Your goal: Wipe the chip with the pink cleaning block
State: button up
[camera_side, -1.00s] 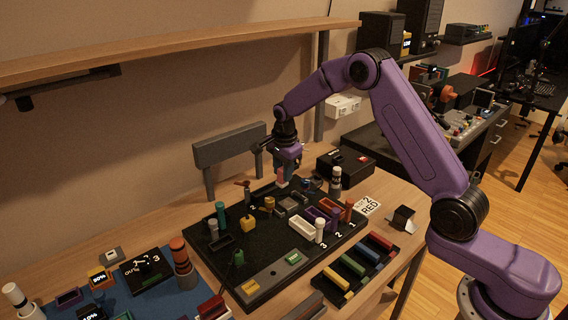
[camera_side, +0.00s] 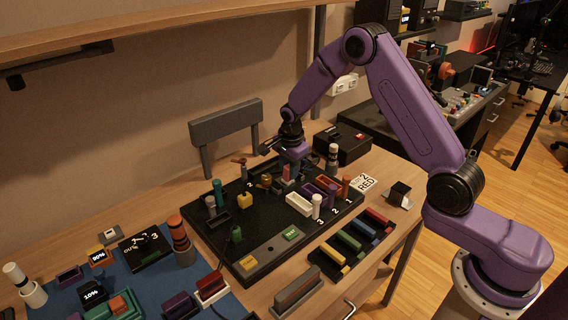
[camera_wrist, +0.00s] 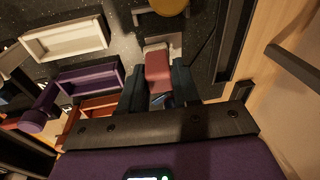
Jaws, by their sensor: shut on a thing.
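My gripper (camera_wrist: 157,84) is shut on the pink cleaning block (camera_wrist: 158,66), with one dark finger on each side of it. In the side view, my gripper (camera_side: 290,167) points down over the back right part of the black board, and the pink block (camera_side: 286,172) shows small below it. A pale grey square (camera_wrist: 176,42), which looks like the chip, shows beyond the block's far end in the wrist view. The block partly covers it. I cannot tell whether the two touch.
The black board (camera_side: 222,243) carries several pegs and small parts. White (camera_side: 299,203) and purple trays stand close to my gripper. A black box (camera_side: 342,144) stands behind at the right. A blue mat (camera_side: 145,300) with more parts lies at the front left.

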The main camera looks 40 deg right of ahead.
jog(key=shift+s+f, duration=0.1)
jog(key=shift+s, duration=0.6)
jog(key=shift+w, duration=2.8)
notch_tip(320, 180, up, 8)
